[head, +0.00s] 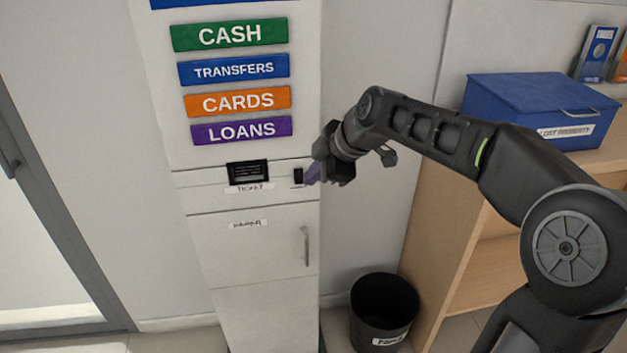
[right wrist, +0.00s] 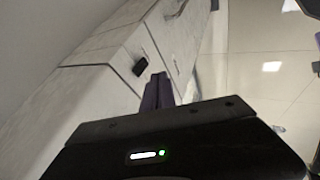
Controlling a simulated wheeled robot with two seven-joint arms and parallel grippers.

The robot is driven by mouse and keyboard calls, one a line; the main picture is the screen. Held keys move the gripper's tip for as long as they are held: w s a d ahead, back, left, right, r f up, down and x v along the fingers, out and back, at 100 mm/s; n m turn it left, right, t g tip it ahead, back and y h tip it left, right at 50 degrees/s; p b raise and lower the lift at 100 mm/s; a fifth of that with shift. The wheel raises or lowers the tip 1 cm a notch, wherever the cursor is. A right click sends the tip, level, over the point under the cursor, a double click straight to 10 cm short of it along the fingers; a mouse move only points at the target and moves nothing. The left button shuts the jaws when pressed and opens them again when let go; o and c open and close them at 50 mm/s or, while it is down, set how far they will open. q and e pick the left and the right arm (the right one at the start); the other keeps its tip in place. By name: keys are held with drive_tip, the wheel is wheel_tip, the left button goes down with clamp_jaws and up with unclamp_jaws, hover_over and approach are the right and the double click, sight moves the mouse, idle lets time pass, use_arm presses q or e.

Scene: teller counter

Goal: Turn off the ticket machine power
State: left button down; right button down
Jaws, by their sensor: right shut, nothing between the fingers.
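The ticket machine (head: 265,255) is a tall white cabinet with CASH, TRANSFERS, CARDS and LOANS signs, a black ticket slot (head: 247,172) and a door below. A small black power switch (head: 298,175) sits on its front, right of the slot. It also shows in the right wrist view (right wrist: 140,66), just ahead of the fingers. My right gripper (head: 311,174) is shut and empty, its purple fingertips close beside the switch. In the wrist view the fingertips (right wrist: 157,90) are near the switch; I cannot tell whether they touch it. My left gripper is not in view.
A wooden shelf (head: 455,215) with a blue lost property box (head: 535,105) stands at the right. A black bin (head: 383,310) is on the floor beside the machine. A door frame (head: 50,200) is at the left.

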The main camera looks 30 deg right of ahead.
drive_tip(key=v, duration=0.7)
drive_tip(key=shift+w+r+b, duration=0.25)
drive_tip(key=shift+r+b, duration=0.05)
drive_tip(key=shift+r, duration=0.1)
drive_tip(key=shift+d, duration=0.15)
